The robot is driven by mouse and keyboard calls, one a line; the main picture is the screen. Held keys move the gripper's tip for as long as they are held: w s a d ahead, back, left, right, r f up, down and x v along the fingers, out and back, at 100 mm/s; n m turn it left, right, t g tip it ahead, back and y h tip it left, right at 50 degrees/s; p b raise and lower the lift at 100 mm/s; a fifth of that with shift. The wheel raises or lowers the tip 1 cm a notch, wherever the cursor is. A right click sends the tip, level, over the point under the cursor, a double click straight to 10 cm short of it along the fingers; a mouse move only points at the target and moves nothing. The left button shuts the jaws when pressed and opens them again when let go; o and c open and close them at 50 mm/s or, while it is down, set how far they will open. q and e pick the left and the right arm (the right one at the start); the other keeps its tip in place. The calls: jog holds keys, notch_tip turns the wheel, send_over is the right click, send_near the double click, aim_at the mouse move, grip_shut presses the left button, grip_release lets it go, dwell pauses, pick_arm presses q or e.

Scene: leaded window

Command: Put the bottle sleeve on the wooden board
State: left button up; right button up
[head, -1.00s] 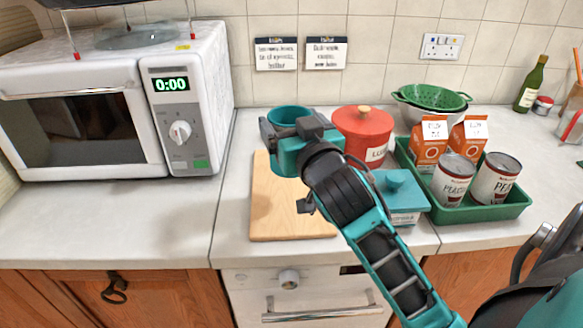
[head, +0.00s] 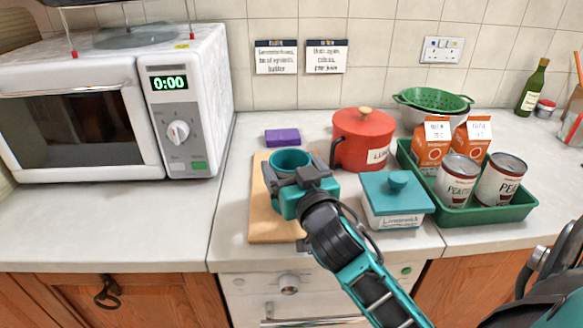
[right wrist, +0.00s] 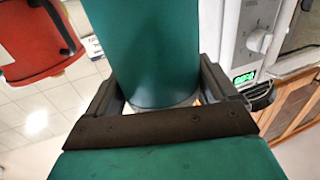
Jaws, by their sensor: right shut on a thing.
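The bottle sleeve (head: 291,158) is a teal, open-topped cylinder. My right gripper (head: 297,180) is shut on it and holds it roughly upright over the far part of the wooden board. In the right wrist view the sleeve (right wrist: 150,50) stands between the two dark fingers (right wrist: 160,95). The wooden board (head: 264,222) lies flat on the worktop. My gripper and arm hide part of its right side. I cannot tell whether the sleeve's base touches the board. My left gripper is not in view.
A purple block (head: 282,136) lies behind the board. A red lidded pot (head: 352,138) and a teal lidded box (head: 392,212) stand to its right. A green tray (head: 487,214) holds cans and cartons. A microwave (head: 70,125) stands left, with clear worktop (head: 160,220) in front.

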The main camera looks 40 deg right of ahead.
jog(key=o, duration=0.8)
jog(key=shift+f, duration=0.1)
jog(key=shift+r, duration=0.25)
jog(key=shift+v, duration=6)
jog(key=shift+f, duration=0.1)
